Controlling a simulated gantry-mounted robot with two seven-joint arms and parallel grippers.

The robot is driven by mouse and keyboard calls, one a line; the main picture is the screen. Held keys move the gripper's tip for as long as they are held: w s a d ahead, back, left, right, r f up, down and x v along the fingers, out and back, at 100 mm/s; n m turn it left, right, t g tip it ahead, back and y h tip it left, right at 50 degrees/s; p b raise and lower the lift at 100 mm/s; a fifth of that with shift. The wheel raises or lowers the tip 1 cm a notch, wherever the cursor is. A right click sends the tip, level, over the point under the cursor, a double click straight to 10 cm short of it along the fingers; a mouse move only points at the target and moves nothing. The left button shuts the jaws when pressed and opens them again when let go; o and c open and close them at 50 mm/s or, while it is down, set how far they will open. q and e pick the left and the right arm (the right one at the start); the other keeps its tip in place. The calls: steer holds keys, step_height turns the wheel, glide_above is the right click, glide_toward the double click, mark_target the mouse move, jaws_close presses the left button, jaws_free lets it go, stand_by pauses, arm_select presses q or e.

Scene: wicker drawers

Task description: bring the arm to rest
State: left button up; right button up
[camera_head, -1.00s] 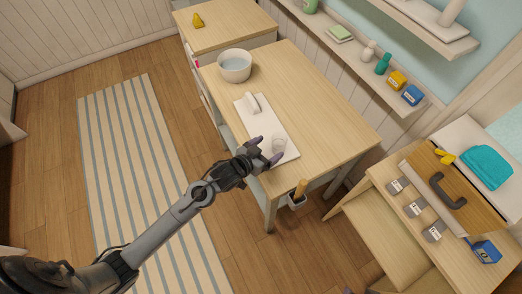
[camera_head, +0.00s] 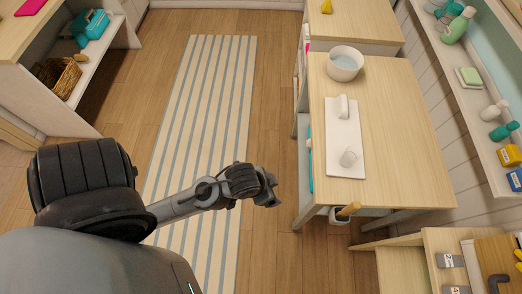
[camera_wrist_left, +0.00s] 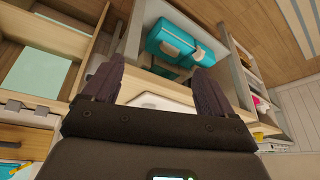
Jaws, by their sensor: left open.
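My left arm comes in from the left in the head view. Its gripper (camera_head: 270,190) is over the wooden floor, left of the table (camera_head: 400,130) and apart from it. In the left wrist view, the two dark fingers of my left gripper (camera_wrist_left: 157,88) stand wide apart with nothing held between them. My right gripper is in neither current view.
A striped rug (camera_head: 208,95) covers the floor. A shelf unit with a wicker basket (camera_head: 62,76) stands at left.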

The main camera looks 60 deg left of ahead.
arm_select(q)
steer(key=s, duration=0.2)
steer(key=s+g, duration=0.1)
steer(key=shift+a+r, duration=0.1)
steer(key=shift+r, duration=0.15)
steer(key=shift+r, duration=0.1)
